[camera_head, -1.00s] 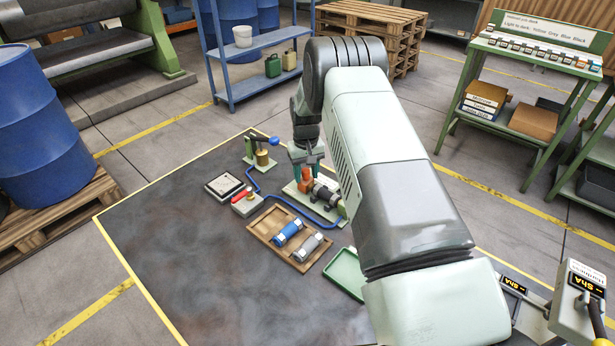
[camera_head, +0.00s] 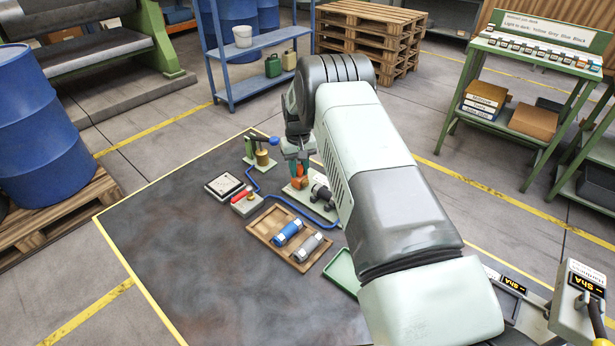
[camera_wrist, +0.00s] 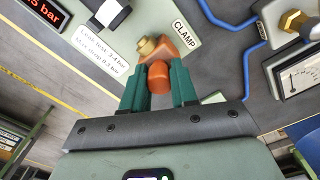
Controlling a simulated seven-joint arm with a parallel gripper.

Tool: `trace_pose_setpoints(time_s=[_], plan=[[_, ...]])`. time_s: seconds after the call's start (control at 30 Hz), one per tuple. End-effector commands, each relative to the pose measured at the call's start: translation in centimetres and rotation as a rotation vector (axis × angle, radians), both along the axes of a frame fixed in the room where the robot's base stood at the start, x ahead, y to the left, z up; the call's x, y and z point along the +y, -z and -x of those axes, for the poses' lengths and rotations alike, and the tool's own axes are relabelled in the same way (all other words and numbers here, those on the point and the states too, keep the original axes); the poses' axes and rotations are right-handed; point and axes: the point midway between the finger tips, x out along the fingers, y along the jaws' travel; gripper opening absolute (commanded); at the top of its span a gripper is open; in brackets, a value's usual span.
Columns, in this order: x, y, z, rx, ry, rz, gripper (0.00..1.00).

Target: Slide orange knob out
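The orange knob (camera_wrist: 158,77) sits between the two green fingers of my gripper (camera_wrist: 158,82) in the wrist view, with a finger against each side of it. My gripper looks shut on the knob. Just beyond it is an orange block with a brass fitting (camera_wrist: 148,46), next to a CLAMP label (camera_wrist: 185,32). In the head view my gripper (camera_head: 296,166) points down over the left end of the pale green fixture (camera_head: 322,211). The orange part (camera_head: 299,182) shows just under the fingertips, and the dark cylinder (camera_head: 322,192) is to its right.
A wooden tray (camera_head: 262,238) holds a blue and a grey cylinder in front of the fixture. A gauge (camera_head: 224,185), a box with a red lever (camera_head: 246,204) and a blue hose lie to the left. A green tray (camera_head: 342,270) is nearer. The dark mat's front is clear.

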Motion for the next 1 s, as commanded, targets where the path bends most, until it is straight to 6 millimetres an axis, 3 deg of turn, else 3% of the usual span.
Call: trace_pose_setpoints(time_s=[0.03,0.17,0.23,0.7,1.0], plan=[[-0.3,0.8,0.5,0.016,0.001,0.005,0.4],[-0.3,0.7,0.5,0.017,0.001,0.006,0.4],[-0.2,0.3,0.5,0.017,0.001,0.005,0.51],[0.0,-3.7,0.3,0.009,0.0,0.001,0.51],[0.0,-5.0,0.2,0.006,0.0,0.001,0.51]])
